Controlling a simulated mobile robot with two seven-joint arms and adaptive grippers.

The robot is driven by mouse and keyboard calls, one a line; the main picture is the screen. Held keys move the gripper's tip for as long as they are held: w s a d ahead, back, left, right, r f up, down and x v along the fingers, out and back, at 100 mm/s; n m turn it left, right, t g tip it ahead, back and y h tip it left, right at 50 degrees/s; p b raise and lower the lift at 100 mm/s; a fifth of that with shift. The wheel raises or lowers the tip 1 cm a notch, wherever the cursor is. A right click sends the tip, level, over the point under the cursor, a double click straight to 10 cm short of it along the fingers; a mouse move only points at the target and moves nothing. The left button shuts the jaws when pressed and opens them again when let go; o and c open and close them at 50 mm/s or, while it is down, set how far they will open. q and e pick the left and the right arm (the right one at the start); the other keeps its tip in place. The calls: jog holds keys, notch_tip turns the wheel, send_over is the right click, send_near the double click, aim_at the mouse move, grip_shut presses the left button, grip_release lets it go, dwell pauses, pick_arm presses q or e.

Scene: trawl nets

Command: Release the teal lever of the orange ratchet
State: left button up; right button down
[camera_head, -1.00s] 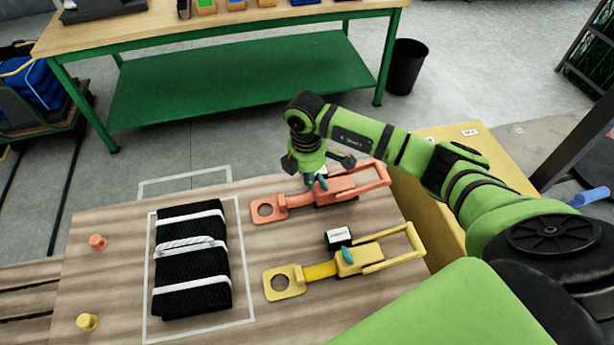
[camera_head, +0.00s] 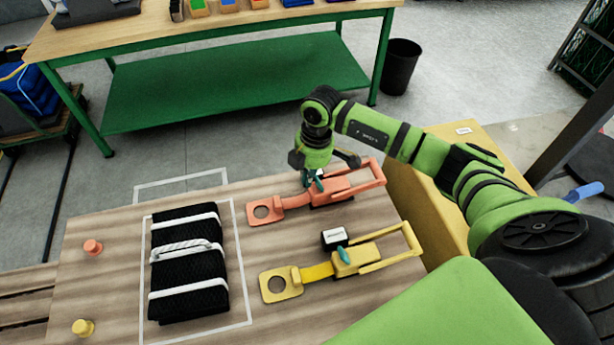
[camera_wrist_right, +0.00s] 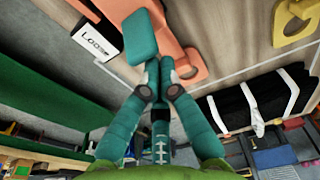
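The orange ratchet (camera_head: 335,189) lies on the wooden table, its ring end to the left and its open handle frame to the right. Its teal lever (camera_head: 318,184) stands up from the body, partly covered by my right gripper (camera_head: 308,180). In the right wrist view the lever's teal paddle (camera_wrist_right: 129,37) is just beyond the fingertips of the gripper (camera_wrist_right: 159,78). The fingers are together with almost no gap, at the paddle's lower edge. I cannot tell whether they touch it. A white label (camera_wrist_right: 96,43) reading "Loose" is beside the ratchet. My left gripper is out of view.
A yellow ratchet (camera_head: 352,258) with its own teal lever lies nearer, beside a small labelled block (camera_head: 335,238). A strapped black net bundle (camera_head: 188,262) lies left. Orange (camera_head: 93,248) and yellow (camera_head: 83,328) pegs stand at the left. A green-framed bench (camera_head: 230,85) stands behind.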

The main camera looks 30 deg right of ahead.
aim_at(317, 178)
jog(key=d+y, duration=0.1)
jog(key=y+b, duration=0.1)
jog(key=d+t+y, duration=0.1)
jog(key=shift+s+d+r+y, duration=0.25)
jog(key=shift+s+d+y, duration=0.1)
jog(key=shift+s+y, duration=0.05)
jog(key=shift+s+d+r+y+b, duration=0.15)
jog(key=shift+d+y+b, duration=0.2)
jog(key=shift+d+y, duration=0.45)
jog(key=shift+a, duration=0.3)
jog(key=shift+r, duration=0.2)
jog(key=shift+r+p, duration=0.7)
jog(key=shift+p, duration=0.35)
